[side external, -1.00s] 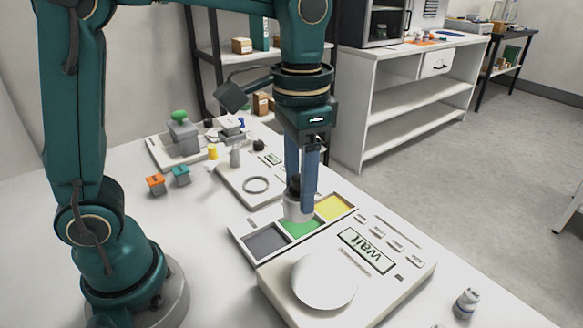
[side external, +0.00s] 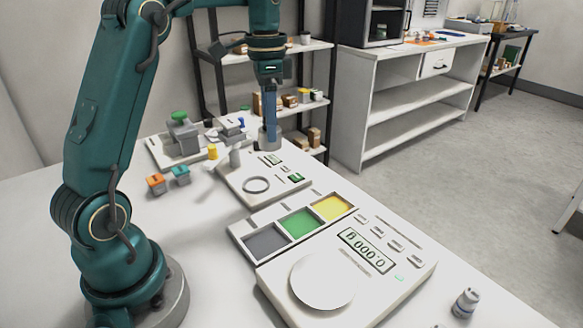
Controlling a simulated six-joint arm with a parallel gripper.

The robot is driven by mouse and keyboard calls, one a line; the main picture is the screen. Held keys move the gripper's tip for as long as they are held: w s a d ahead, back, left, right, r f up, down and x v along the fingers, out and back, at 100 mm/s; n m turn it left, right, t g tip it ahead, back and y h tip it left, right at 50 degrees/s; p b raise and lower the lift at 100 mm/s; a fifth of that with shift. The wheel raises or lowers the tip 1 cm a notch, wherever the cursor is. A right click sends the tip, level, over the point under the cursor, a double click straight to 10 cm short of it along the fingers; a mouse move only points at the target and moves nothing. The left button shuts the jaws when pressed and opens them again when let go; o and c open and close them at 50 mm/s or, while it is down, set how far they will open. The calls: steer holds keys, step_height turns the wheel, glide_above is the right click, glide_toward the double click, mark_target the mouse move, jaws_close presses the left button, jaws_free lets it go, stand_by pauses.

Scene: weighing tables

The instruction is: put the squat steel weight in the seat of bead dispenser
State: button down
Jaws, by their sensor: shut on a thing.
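My gripper (side external: 269,122) is shut on the squat steel weight (side external: 270,140), a short grey cylinder below the fingertips. The gripper and weight are at the far end of the bead dispenser (side external: 290,186), beyond its ring-shaped seat (side external: 256,184). The dispenser is a pale, flat unit with a small post and green displays. Its ring seat looks empty. I cannot tell whether the weight touches a surface or hangs above it.
A tray (side external: 242,228) with grey, green and yellow compartments lies nearer. The balance (side external: 395,275) in front reads 0.000 g. Orange (side external: 156,184) and teal (side external: 181,175) blocks and a grey apparatus (side external: 184,135) stand left of the dispenser.

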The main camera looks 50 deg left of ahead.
steer(key=shift+n, duration=0.8)
steer(key=shift+s+a+f, duration=0.2)
steer(key=shift+a+f, duration=0.65)
steer(key=shift+f, duration=1.15)
steer(key=shift+s+a+f, duration=0.15)
steer(key=shift+a+f, duration=0.75)
steer(key=shift+f, duration=1.1)
steer(key=shift+s+a+f, duration=0.2)
steer(key=shift+a+f, duration=0.65)
steer(key=shift+f, duration=1.15)
steer(key=shift+c, duration=1.3)
jaws_free()
steer(key=shift+f, duration=0.15)
